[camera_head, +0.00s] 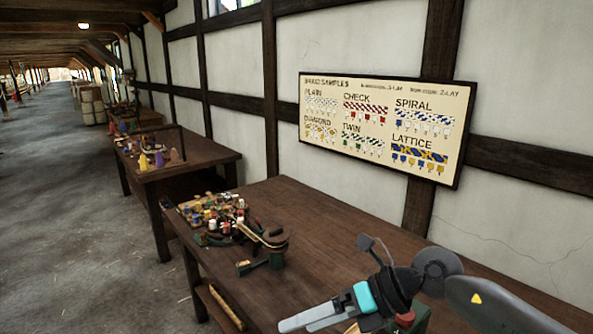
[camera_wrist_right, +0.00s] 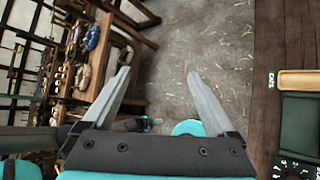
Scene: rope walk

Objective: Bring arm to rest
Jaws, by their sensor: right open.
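My right arm comes in from the lower right in the head view. My right gripper (camera_head: 308,318) is over the near part of the wooden workbench (camera_head: 340,225), its fingers pointing left. In the right wrist view the gripper (camera_wrist_right: 157,85) has its two grey fingers apart, with nothing between them but grey floor behind. My left gripper is not in the head view.
Several small coloured spools (camera_head: 220,215) and tools crowd the bench's far left end. A green tool (camera_head: 262,262) lies by them. A braid samples board (camera_head: 380,125) hangs on the wall. The middle of the bench is clear. A second table (camera_head: 185,165) stands farther back.

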